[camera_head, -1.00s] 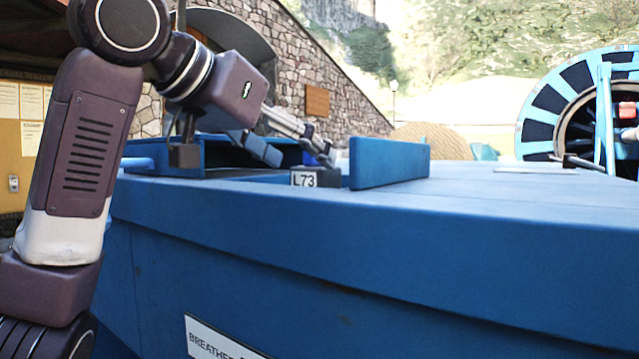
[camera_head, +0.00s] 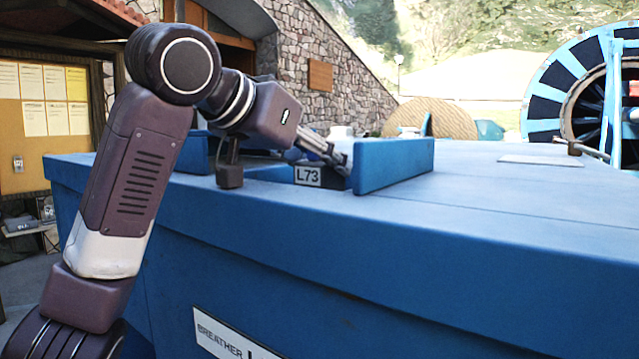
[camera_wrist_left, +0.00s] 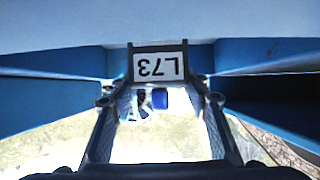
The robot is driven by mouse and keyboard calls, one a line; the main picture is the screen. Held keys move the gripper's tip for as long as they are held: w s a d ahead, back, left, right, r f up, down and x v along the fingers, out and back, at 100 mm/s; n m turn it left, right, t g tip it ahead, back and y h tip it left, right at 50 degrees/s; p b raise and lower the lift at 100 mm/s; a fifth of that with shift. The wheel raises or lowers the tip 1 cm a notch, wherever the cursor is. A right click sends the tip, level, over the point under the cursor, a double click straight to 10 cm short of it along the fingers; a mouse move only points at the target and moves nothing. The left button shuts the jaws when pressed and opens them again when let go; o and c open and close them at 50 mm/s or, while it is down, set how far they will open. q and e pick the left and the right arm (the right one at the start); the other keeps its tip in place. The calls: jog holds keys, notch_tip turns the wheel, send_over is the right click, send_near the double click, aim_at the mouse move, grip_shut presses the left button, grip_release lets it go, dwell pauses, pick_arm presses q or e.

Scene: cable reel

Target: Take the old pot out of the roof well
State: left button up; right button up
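The roof well (camera_head: 210,152) is a blue-walled recess near the roof edge, with an L73 plate (camera_head: 308,176) at its front and a raised blue panel (camera_head: 395,165) on its right. A small whitish thing (camera_head: 341,132), possibly the old pot, shows just behind my left gripper (camera_head: 335,158); most of it is hidden. In the left wrist view, the picture is upside down. The plate (camera_wrist_left: 160,65) and a small blue part (camera_wrist_left: 160,98) lie between the spread fingers of my left gripper (camera_wrist_left: 160,100). I see no clear contact. My right gripper is not in view.
The blue roof (camera_head: 510,190) is wide and mostly clear to the right, with a flat pale plate (camera_head: 545,160) on it. A large blue reel (camera_head: 575,85) stands behind at the right. A stone wall (camera_head: 340,85) rises behind the well.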

pick_arm(q)
jog(key=c, duration=0.5)
jog(key=shift+c, duration=0.4)
jog(key=shift+r, duration=0.15)
